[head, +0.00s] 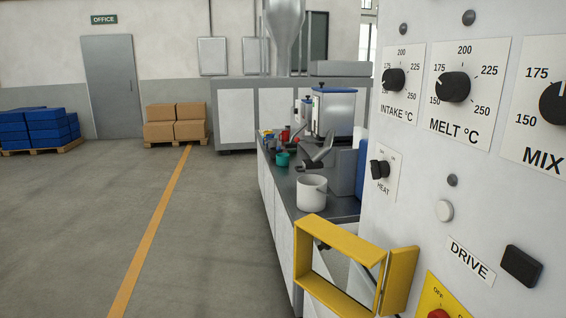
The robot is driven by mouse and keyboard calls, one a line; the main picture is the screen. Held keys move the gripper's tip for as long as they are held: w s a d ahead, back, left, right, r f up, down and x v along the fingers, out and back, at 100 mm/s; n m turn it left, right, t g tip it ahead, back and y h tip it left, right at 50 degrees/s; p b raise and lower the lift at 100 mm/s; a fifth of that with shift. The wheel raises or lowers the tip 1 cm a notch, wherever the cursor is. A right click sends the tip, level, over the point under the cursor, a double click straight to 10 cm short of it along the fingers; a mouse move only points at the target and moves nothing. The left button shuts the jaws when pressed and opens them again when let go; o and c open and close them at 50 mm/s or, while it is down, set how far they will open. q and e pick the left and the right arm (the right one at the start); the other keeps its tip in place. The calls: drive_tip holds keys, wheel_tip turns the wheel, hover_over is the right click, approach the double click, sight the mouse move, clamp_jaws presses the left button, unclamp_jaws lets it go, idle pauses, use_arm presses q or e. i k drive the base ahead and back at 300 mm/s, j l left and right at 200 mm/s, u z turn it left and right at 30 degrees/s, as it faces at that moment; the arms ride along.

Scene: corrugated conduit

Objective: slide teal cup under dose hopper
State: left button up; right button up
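The teal cup (282,160) is small in the head view. It stands on the long dark-topped bench (285,190), left of a bench machine. A silver hopper-like body (333,112) sits on top of that machine; I take it for the dose hopper. A dark angled part (318,158) juts out below it toward the cup. The cup is to the left of this part and appears apart from it. Neither of my grippers can be made out in this view.
A white bucket (311,194) stands on the bench nearer than the cup. Small coloured items (285,135) are behind the cup. A yellow frame (340,262) and a white control panel (460,190) with knobs fill the near right. Open floor (120,210) lies left.

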sight(282, 159)
drive_tip(key=i+j+u, duration=0.45)
drive_tip(key=i+j, duration=0.25)
drive_tip(key=j, duration=0.15)
drive_tip(key=i+j, duration=0.15)
drive_tip(key=i, duration=0.45)
drive_tip(key=i+j, duration=0.15)
drive_tip(key=i, duration=0.45)
drive_tip(key=i+j, duration=0.15)
drive_tip(key=i, duration=0.4)
drive_tip(key=i+z, duration=0.15)
drive_tip(key=i, duration=0.75)
drive_tip(key=i+j+z, duration=0.15)
drive_tip(key=i, duration=0.7)
